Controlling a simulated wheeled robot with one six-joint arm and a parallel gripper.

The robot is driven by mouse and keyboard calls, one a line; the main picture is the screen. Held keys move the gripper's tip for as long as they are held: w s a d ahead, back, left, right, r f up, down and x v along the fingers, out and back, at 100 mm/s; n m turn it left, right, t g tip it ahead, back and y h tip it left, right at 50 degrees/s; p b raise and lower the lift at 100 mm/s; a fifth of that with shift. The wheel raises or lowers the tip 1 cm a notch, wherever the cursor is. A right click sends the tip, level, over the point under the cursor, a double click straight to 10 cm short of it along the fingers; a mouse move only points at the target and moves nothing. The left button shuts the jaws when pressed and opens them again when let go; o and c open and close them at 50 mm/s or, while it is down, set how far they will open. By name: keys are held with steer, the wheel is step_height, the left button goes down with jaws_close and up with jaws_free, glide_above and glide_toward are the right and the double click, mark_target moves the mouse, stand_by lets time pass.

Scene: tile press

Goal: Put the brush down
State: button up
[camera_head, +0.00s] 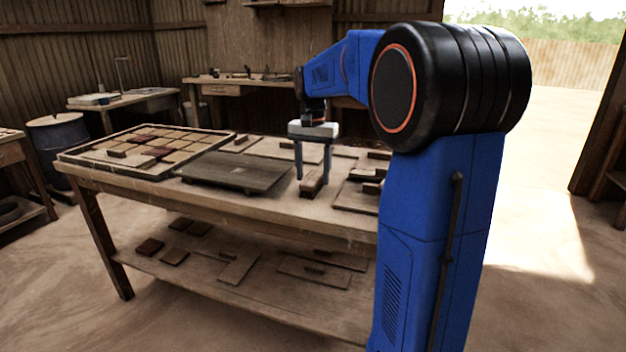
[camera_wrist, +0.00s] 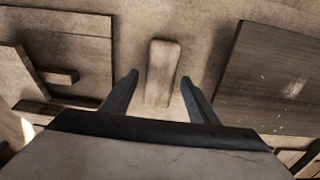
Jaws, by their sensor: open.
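The brush (camera_head: 312,183) appears as a small wooden block lying on the workbench (camera_head: 285,207), right of the dark board. In the wrist view the brush (camera_wrist: 162,72) lies lengthwise, just beyond and between the fingertips. My gripper (camera_head: 313,180) points down over it, with one finger on each side. In the wrist view my gripper (camera_wrist: 159,80) is open, with a visible gap between each finger and the brush. Bristles are not visible from either view.
A dark low board (camera_head: 235,172) lies just left of the brush. A framed tray (camera_head: 75,160) with several tiles is at the bench's left end. Flat wooden pieces with handles (camera_head: 355,197) lie to the right. Bare bench top surrounds the brush.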

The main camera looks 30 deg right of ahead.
mark_target(313, 176)
step_height(313, 176, up, 10)
steer(key=s+a+f+n+t, duration=0.1)
steer(key=s+a+f+n, duration=0.2)
steer(key=s+a, duration=0.35)
steer(key=s+a+f+n+t, duration=0.1)
steer(key=s+a+f+n, duration=0.2)
steer(key=s, duration=0.6)
steer(key=s+a+f+n+t, duration=0.1)
steer(key=s+a+f+n, duration=0.1)
steer(key=s+f, duration=0.5)
steer(key=s+a+f+n+t, duration=0.1)
steer(key=s+a+f+n, duration=0.1)
steer(key=s+a+f, duration=0.2)
steer(key=s+f, duration=0.3)
steer(key=s, duration=0.1)
steer(key=shift+a+t, duration=0.35)
steer(key=shift+t, duration=0.05)
steer(key=shift+o, duration=0.5)
steer(key=shift+r, duration=0.1)
